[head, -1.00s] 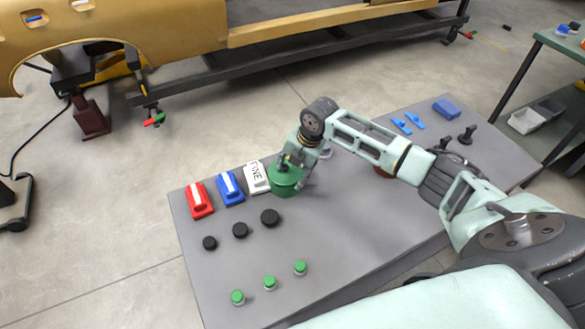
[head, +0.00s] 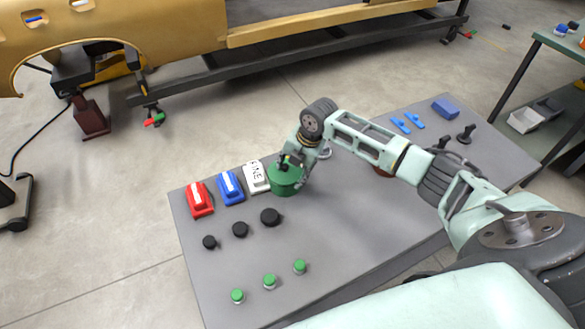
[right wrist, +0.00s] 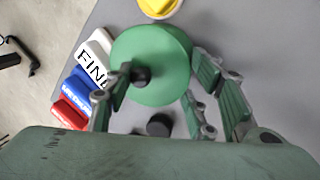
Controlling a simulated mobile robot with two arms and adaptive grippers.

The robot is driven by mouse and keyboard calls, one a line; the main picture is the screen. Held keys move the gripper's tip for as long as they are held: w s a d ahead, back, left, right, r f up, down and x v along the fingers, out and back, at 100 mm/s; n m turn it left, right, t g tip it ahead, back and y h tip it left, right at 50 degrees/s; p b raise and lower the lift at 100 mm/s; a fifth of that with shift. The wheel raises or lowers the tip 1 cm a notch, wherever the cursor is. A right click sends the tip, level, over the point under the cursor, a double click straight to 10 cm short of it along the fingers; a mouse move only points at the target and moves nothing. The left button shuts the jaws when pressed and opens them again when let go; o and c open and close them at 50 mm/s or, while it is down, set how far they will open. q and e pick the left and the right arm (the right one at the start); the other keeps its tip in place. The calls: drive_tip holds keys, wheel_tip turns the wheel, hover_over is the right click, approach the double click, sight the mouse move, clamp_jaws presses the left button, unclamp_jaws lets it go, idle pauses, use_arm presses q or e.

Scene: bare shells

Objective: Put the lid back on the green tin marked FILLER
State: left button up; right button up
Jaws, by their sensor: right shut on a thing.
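The green tin (head: 284,188) stands on the grey table, beside the white block marked FINE. Its FILLER marking does not show. A round green lid (right wrist: 160,52) with a dark knob fills the middle of the right wrist view and hides the tin below it. In the head view lid and tin look like one green shape, so I cannot tell whether the lid is seated or just above the rim. My right gripper (head: 288,165) is over the tin and shut on the lid; its fingers also show in the right wrist view (right wrist: 160,82). My left gripper is not in view.
Red (head: 200,199), blue (head: 230,187) and white (head: 255,177) blocks stand left of the tin. Black discs (head: 240,229) and green-topped pieces (head: 269,281) lie nearer the front. A yellow round thing (right wrist: 158,6) is close beyond the lid. The table's middle front is clear.

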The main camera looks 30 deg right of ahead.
drive_tip(key=shift+s+a+f, duration=0.15)
drive_tip(key=shift+s+f, duration=0.2)
drive_tip(key=shift+f, duration=0.4)
drive_tip(key=c, duration=0.3)
drive_tip(key=shift+a, duration=0.1)
drive_tip(key=o, duration=1.6)
drive_tip(key=shift+w+f, duration=0.15)
drive_tip(key=shift+w, duration=0.25)
drive_tip(key=shift+o, duration=0.7)
drive_tip(key=shift+w, duration=0.1)
drive_tip(key=shift+r, duration=0.25)
drive_tip(key=shift+o, duration=0.5)
